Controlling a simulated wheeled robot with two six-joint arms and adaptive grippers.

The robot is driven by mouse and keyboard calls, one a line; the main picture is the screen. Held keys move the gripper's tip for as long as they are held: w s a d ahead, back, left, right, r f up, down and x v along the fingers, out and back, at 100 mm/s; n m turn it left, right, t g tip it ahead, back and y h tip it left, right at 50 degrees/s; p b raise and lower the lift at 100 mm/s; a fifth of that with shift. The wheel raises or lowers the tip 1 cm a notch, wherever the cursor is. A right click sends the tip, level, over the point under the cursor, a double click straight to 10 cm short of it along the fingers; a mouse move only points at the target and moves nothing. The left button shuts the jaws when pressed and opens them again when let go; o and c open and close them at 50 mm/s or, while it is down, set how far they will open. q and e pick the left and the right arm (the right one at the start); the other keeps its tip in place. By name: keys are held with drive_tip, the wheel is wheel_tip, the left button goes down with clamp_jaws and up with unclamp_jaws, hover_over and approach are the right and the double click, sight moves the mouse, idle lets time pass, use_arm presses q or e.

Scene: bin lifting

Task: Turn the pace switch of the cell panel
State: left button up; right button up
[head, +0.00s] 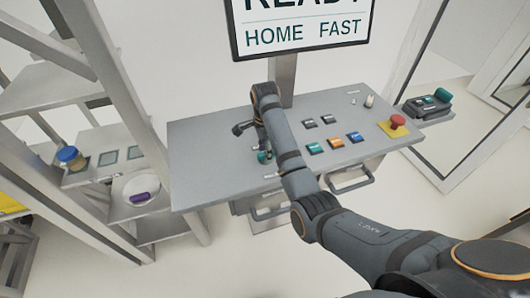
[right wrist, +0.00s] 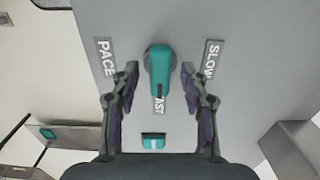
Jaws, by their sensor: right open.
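The pace switch is a teal knob with a bar handle on a round grey base; it shows in the right wrist view (right wrist: 158,68) and partly in the head view (head: 264,156). Its bar points down the wrist picture, toward a partly covered label ending in "AST". A "PACE" label (right wrist: 105,59) lies left of it and a "SLOW" label (right wrist: 211,58) right. My right gripper (right wrist: 159,76) is open, one finger on each side of the knob, with gaps on both sides. In the head view the right gripper (head: 251,142) is over the panel's left part. My left gripper is not in view.
The grey panel (head: 205,165) carries several coloured buttons (head: 336,142) and a red stop button (head: 397,121) on yellow. A screen (head: 300,30) above reads "HOME FAST". A shelf rack with a bowl (head: 140,188) stands left. A small teal part (right wrist: 153,141) lies below the knob.

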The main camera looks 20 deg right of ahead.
clamp_jaws()
